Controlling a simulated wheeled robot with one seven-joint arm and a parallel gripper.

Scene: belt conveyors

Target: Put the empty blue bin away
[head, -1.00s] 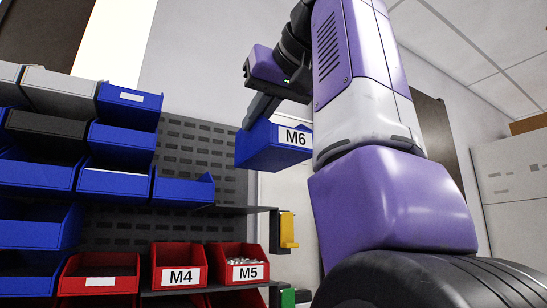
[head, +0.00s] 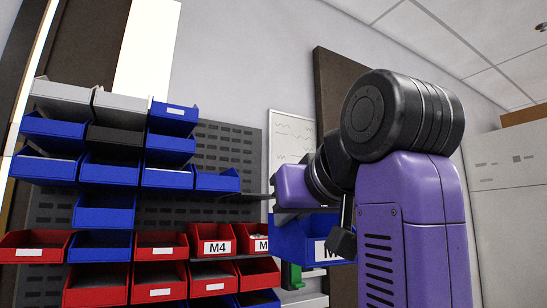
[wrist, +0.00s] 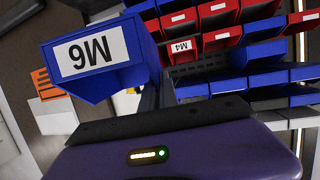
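The blue bin (head: 292,238) with the M6 label hangs in the air, held at its rim by my gripper (head: 342,235), right of the rack in the head view. Part of its label is hidden behind a dark gripper part. In the wrist view the same blue bin (wrist: 105,88) is large at upper left, with its label upside down. My gripper is shut on it, though the fingertips are mostly hidden. The bin's inside does not show clearly. The red M4 bin (head: 213,247) sits on a rack shelf, with another red bin labelled M beside it, partly covered.
The rack (head: 228,150) holds several blue, red and grey bins in rows. A whiteboard (head: 290,135) and a dark panel (head: 335,85) are behind.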

